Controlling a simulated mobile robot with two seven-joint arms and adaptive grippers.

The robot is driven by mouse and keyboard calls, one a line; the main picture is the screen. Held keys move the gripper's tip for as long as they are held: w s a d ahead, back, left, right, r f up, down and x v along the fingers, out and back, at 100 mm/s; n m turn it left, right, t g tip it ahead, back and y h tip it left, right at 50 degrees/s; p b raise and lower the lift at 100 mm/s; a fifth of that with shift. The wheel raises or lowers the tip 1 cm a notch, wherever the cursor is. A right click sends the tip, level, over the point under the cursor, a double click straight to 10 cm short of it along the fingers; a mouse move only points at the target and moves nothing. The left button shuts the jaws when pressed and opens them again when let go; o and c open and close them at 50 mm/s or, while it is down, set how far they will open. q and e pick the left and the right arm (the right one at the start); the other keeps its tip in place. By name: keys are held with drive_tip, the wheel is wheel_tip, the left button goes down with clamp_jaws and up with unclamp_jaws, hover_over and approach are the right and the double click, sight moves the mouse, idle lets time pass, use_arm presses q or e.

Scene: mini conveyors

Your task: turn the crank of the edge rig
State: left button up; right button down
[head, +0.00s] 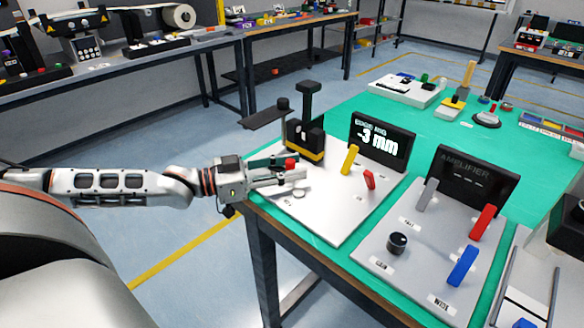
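The edge rig is a light grey board (325,226) on the green-topped table, with a black display (382,141) reading "EDGE RIG -3 mm". It carries a yellow lever (349,159), a small red lever (369,180) and a black and yellow block (305,143) with black posts. My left gripper (290,172) is at the board's left edge, its fingers beside a small red knob (291,163), which may be the crank handle. The fingers partly hide what lies there, and I cannot tell whether they grip the knob. My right gripper is not in view.
An amplifier board (381,250) with a dark display, a black knob and grey, red and blue levers stands right of the rig. A dark plate (262,117) juts left from the block. Free green tabletop (430,133) lies behind the displays.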

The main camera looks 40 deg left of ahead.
use_arm(q)
clamp_jaws()
